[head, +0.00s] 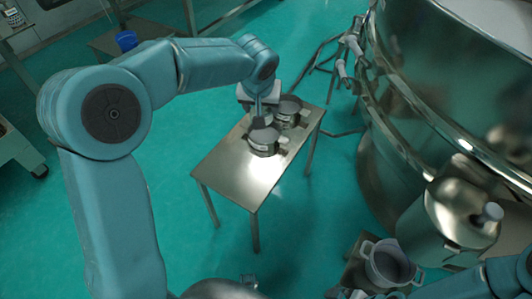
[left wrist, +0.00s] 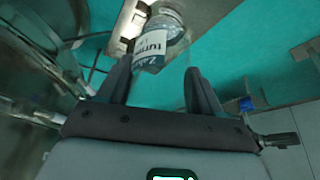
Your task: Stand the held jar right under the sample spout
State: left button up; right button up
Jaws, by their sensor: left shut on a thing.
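My left gripper (head: 264,110) hangs over the small steel table (head: 225,175). In the left wrist view, a jar (left wrist: 160,42) with a white and dark teal label lies between the two fingers of my left gripper (left wrist: 158,82), which is shut on it. In the head view the gripper and wrist hide much of the jar, and I cannot tell whether its base touches anything. I cannot make out the sample spout for certain. Part of my right arm shows at the bottom right, and its fingers are not clear.
A grey pot (head: 388,264) stands at the lower right. The table's near left part is clear.

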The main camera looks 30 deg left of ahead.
pick_arm(q)
jog(key=w+a+f+n+b, duration=0.1)
jog(key=f+b, duration=0.3)
jog(key=f, duration=0.5)
jog(key=w+a+f+b, duration=0.1)
jog(key=a+f+b, duration=0.1)
jog(key=f+b, duration=0.3)
jog(key=w+a+f+n+b, duration=0.1)
jog(key=f+b, duration=0.4)
jog(key=f, duration=0.8)
jog(key=shift+w+a+f+n+g+y, duration=0.1)
jog(key=shift+a+n+g+y, duration=0.05)
jog(key=shift+a, duration=0.25)
jog(key=shift+w+a+f+n+g+y, duration=0.1)
jog(key=shift+a+n+g+y, duration=0.05)
jog(key=shift+a, duration=0.2)
jog(key=shift+r, duration=0.15)
pick_arm(e)
notch_tip(320, 180, down, 17)
jog(key=shift+w+d+r, duration=0.2)
jog(key=shift+w+d, duration=0.2)
jog(key=shift+w, duration=0.05)
pick_arm(q)
jog(key=shift+f+b, duration=0.2)
jog(key=shift+b, duration=0.1)
jog(key=o, duration=1)
jog(key=shift+o, duration=0.2)
jog(key=shift+r, duration=0.1)
pick_arm(e)
jog(key=shift+f, duration=0.15)
